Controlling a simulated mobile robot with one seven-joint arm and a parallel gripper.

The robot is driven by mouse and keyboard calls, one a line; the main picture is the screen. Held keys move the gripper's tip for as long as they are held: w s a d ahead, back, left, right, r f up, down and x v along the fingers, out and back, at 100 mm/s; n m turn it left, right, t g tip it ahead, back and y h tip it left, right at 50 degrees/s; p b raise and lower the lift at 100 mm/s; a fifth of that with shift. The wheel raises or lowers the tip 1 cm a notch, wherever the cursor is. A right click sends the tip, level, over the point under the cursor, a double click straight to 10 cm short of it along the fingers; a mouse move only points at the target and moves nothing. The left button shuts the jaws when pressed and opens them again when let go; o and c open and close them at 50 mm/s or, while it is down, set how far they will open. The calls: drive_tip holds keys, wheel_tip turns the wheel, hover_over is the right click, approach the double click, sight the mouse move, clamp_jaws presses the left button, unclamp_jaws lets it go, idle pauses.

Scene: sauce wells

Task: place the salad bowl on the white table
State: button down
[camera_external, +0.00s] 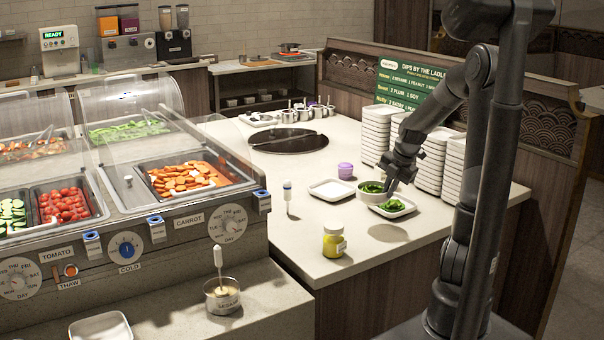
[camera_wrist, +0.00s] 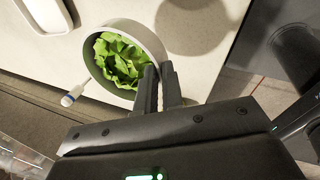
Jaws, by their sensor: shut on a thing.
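The salad bowl (camera_wrist: 158,42) is white and round, with green leaves inside. In the wrist view my gripper (camera_wrist: 158,82) is shut on its near right rim.
An empty white tray (camera_external: 331,190) lies left of the bowl, with a purple jar (camera_external: 345,171) behind it. A yellow jar (camera_external: 333,241) stands near the front edge. Stacked white dishes (camera_external: 377,135) stand behind.

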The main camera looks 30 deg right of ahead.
sight(365, 195)
drive_tip(key=w+a+f, duration=0.1)
drive_tip(key=a, duration=0.1)
drive_tip(key=w+a+f, duration=0.3)
drive_tip(key=w+a, duration=0.1)
drive_tip(key=shift+w+a+f, duration=0.1)
drive_tip(key=shift+w+f, duration=0.1)
drive_tip(key=shift+f, duration=2.25)
drive_tip(key=c, duration=1.6)
unclamp_jaws()
drive_tip(key=shift+f, duration=0.1)
drive_tip(key=shift+o, duration=0.2)
